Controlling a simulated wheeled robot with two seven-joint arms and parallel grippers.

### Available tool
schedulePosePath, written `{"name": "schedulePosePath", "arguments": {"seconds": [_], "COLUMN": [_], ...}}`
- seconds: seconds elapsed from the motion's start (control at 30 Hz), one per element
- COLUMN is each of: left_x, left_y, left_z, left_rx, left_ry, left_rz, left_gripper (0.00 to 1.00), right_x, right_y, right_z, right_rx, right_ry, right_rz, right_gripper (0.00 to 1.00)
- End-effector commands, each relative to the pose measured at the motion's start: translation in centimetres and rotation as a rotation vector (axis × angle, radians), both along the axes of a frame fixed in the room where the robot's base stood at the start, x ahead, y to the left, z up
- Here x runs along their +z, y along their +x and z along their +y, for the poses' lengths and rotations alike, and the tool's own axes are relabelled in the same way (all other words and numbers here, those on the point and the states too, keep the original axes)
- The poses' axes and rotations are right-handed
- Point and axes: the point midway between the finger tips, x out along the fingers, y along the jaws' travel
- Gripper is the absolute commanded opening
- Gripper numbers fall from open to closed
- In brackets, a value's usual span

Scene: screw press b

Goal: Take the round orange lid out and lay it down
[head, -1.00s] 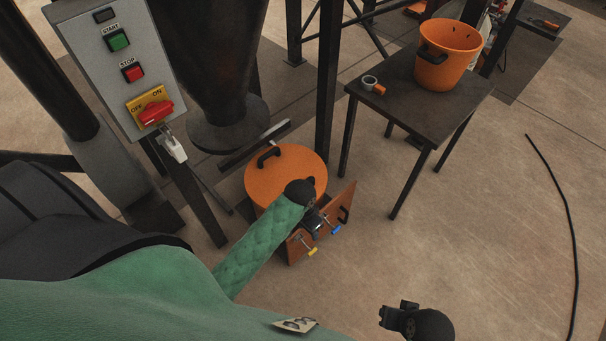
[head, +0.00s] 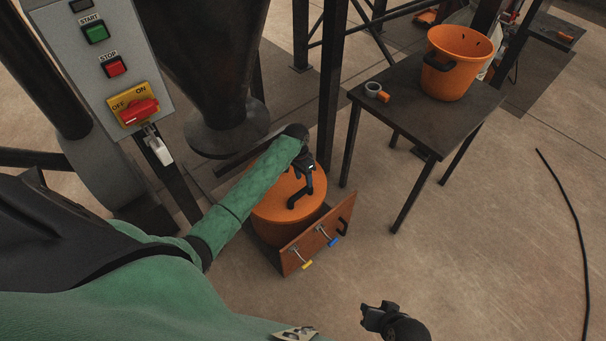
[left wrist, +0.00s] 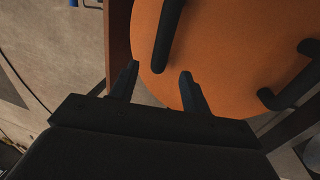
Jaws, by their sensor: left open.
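The round orange lid (head: 268,208) lies on a round container behind a brown front panel, below the dark hopper. One black handle (head: 301,196) on it shows in the head view; my left arm covers the other part. My left gripper (head: 308,172) is over the lid, just behind this handle. In the left wrist view the lid (left wrist: 235,45) fills the upper middle, with a black handle (left wrist: 167,35) just beyond the open fingers (left wrist: 160,75) and another handle (left wrist: 292,82) at right. The fingers are empty. My right gripper (head: 374,317) is low in the head view, away from the lid.
The brown front panel (head: 318,240) carries two toggle clamps with yellow and blue tips. A control box (head: 105,60) and the hopper (head: 205,60) stand close at left. Open floor lies right of the panel.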

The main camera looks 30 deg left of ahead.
Motion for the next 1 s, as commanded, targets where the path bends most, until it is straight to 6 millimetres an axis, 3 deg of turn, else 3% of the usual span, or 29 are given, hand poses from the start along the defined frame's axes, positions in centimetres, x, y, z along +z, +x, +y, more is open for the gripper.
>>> {"name": "schedulePosePath", "arguments": {"seconds": [0.4,0.8,1.0], "left_x": [-5.0,-5.6,-5.6], "left_y": [-0.4,-0.5,-0.5], "left_z": [-1.0,-1.0,-1.0], "left_rx": [0.000,0.000,0.000], "left_ry": [0.000,0.002,0.002], "left_rz": [0.000,-0.001,-0.001], "left_gripper": [0.47,0.47,0.10], "right_x": [0.1,0.2,0.2], "right_y": [-0.1,-0.1,-0.1], "right_z": [0.0,0.0,-0.1], "right_rx": [0.001,0.000,0.000], "right_ry": [-0.001,-0.001,-0.001], "right_rz": [0.004,0.002,0.002], "right_gripper": [0.36,0.36,0.36]}}
